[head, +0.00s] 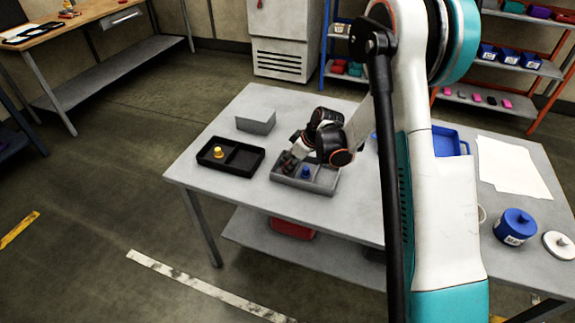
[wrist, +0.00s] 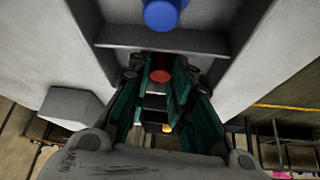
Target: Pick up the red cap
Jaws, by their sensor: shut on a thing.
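The red cap (wrist: 160,76) shows in the wrist view between the fingertips of my gripper (wrist: 158,84). My gripper is shut on it. I cannot tell whether the red cap still touches the tray floor.
A black divided tray (head: 240,170) with a yellow cap (head: 218,152) in its left compartment stands left of the grey tray. A grey block (head: 256,123) is behind it. A blue jar (head: 515,226) and white sheets (head: 512,165) lie to the right. The table's front left is clear.

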